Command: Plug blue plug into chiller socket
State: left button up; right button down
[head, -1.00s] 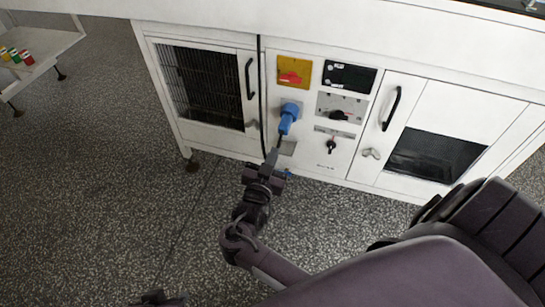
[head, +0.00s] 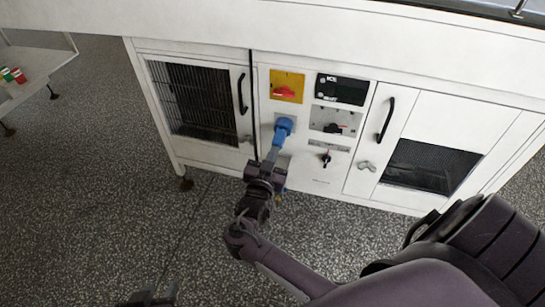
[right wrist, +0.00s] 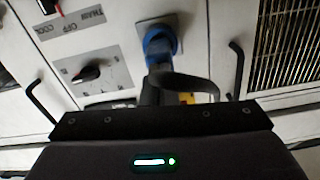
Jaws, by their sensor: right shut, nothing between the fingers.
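The blue plug (head: 284,126) sits at the chiller socket (head: 291,119) on the white cabinet's front panel, and its body points downward. It also shows in the right wrist view (right wrist: 160,45) against the grey socket plate (right wrist: 172,22). How deep it sits cannot be told. My right gripper (head: 271,158) is shut and empty, with its tips just below the plug's lower end, overlapping it in the head view. Whether they touch is unclear. My left gripper (head: 148,299) is a dark shape cut off at the bottom edge; its jaws cannot be read.
A yellow plate with a red switch (head: 286,87), a black display (head: 341,89) and black knobs (head: 332,128) surround the socket. Black door handles (head: 241,93) (head: 386,119) stick out on both sides. A shelf (head: 35,72) with coloured items stands at left. Floor in front is open.

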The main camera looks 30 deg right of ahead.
jog(key=shift+w+d+r, duration=0.15)
jog(key=shift+w+d, duration=0.15)
jog(key=shift+d, duration=0.1)
dwell(0.5)
jog(key=shift+s+a, duration=0.1)
